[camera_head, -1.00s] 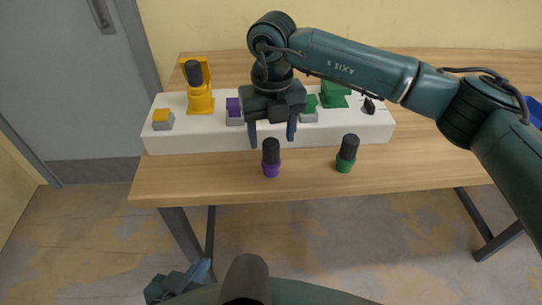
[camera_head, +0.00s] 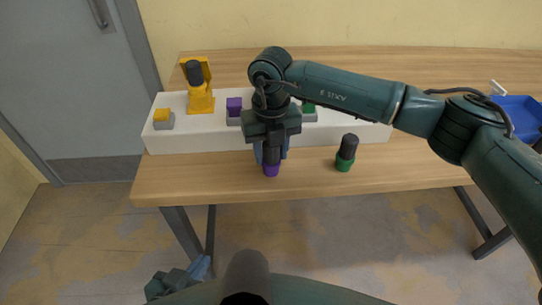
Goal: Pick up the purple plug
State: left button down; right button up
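The purple plug (camera_head: 271,170), a black cylinder with a purple base, stands upright on the table in front of the white socket box. My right gripper (camera_head: 271,158) points down over it from above, with one finger on each side of its black body. The fingers look closed against the plug, and the gripper hides its top. The purple base still appears at table level. My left gripper (camera_head: 190,279) is low at the bottom left, away from the table; whether its fingers are open or shut is unclear.
The white socket box (camera_head: 200,140) lies behind the plug, with a yellow socket (camera_head: 162,119), a purple socket (camera_head: 234,106) and an open yellow holder with a black plug (camera_head: 200,98). A green plug (camera_head: 345,155) stands to the right. A blue bin (camera_head: 522,112) is at far right.

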jog(key=c, duration=0.5)
jog(key=shift+o, duration=0.2)
jog(key=shift+r, duration=0.1)
notch_tip(320, 180, up, 10)
jog(key=shift+f+b, duration=0.1)
jog(key=shift+b, duration=0.25)
